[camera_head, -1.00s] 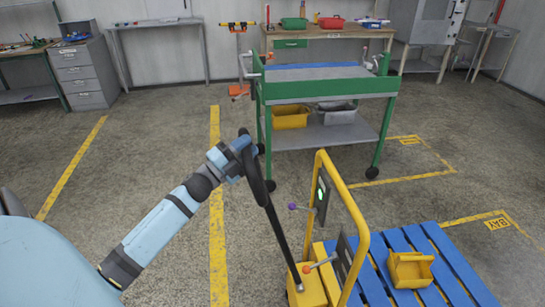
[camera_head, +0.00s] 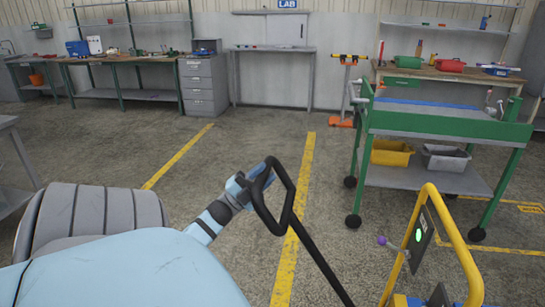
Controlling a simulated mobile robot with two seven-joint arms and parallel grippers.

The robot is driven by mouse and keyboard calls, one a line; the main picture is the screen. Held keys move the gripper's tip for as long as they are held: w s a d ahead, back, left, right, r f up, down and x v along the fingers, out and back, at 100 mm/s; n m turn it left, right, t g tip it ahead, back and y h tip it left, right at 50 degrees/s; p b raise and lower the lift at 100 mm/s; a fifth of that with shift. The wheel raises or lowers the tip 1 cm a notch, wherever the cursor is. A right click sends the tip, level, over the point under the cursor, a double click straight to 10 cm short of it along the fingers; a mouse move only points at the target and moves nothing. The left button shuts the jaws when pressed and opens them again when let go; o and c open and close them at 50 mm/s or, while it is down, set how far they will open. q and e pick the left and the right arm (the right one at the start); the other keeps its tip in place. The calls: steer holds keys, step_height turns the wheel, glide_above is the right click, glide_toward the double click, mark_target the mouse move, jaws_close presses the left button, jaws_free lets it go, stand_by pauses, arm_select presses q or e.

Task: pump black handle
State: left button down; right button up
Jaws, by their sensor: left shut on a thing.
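The black handle (camera_head: 318,262) is a long bar with an angular loop (camera_head: 289,210) at its top. It slants from upper left to lower right, and its lower end is cut off by the frame's bottom edge. My left gripper (camera_head: 262,179) is shut on the upper part of the loop, left of the yellow cart frame (camera_head: 457,235). The fingers are partly hidden by the loop. My right gripper is not in view.
A purple-knobbed lever (camera_head: 383,241) sticks out by the cart's panel (camera_head: 419,238). A green wheeled workbench (camera_head: 440,124) stands behind the cart. Grey drawers (camera_head: 205,85) and tables line the back wall.

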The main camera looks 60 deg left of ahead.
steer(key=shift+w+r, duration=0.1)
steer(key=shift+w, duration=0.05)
arm_select(q)
steer(key=c, duration=0.8)
jaws_free()
steer(key=shift+c, duration=0.2)
steer(key=v, duration=1.4)
steer(key=shift+b, duration=0.3)
steer(key=shift+a, duration=0.1)
